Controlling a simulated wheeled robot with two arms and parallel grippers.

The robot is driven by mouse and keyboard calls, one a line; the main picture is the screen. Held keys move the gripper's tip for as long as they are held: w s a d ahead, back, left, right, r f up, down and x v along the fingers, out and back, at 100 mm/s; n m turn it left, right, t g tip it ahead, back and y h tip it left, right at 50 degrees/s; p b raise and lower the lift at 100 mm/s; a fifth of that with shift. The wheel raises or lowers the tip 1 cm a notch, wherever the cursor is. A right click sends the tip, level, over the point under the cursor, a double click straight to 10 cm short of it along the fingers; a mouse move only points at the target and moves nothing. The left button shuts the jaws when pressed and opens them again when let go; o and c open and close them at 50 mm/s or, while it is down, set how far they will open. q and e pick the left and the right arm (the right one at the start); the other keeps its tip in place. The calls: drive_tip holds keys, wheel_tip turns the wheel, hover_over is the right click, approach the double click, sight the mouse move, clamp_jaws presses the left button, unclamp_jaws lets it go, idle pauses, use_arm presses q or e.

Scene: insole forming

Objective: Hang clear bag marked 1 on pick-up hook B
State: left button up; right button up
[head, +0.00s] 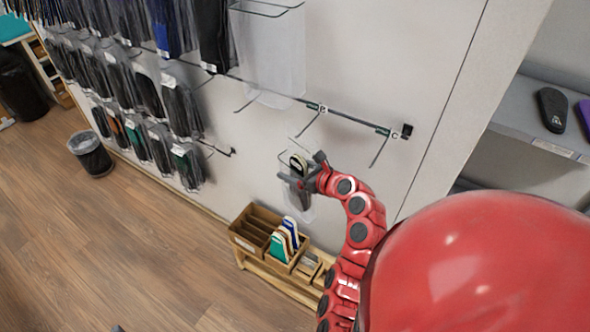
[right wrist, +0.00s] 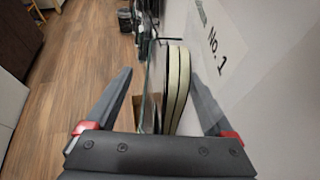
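My right gripper (head: 303,180) is low by the wall, around a clear bag (head: 306,212) that holds dark and cream insoles (right wrist: 176,85). In the right wrist view its fingers (right wrist: 160,78) stand wide apart, with the insoles and a thin wire rim between them. A panel marked "No. 1" (right wrist: 215,45) shows beside the right finger. I cannot tell what bears the bag's weight. The hooks with green tags, one in the middle (head: 312,122) and one at the right (head: 380,150), are bare; their letters are too small to read.
A larger clear bag (head: 270,60) hangs left of the bare hooks. Several packed bags (head: 120,85) fill the wall at left. A wooden crate (head: 240,237) with coloured insoles stands below my gripper. A grey shelf (head: 530,120) is at right, a bin (head: 90,155) at left.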

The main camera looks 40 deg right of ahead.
drive_tip(key=b+v, duration=0.2)
drive_tip(key=v, duration=1.5)
drive_tip(key=shift+s+b, duration=0.2)
drive_tip(key=shift+b, duration=0.2)
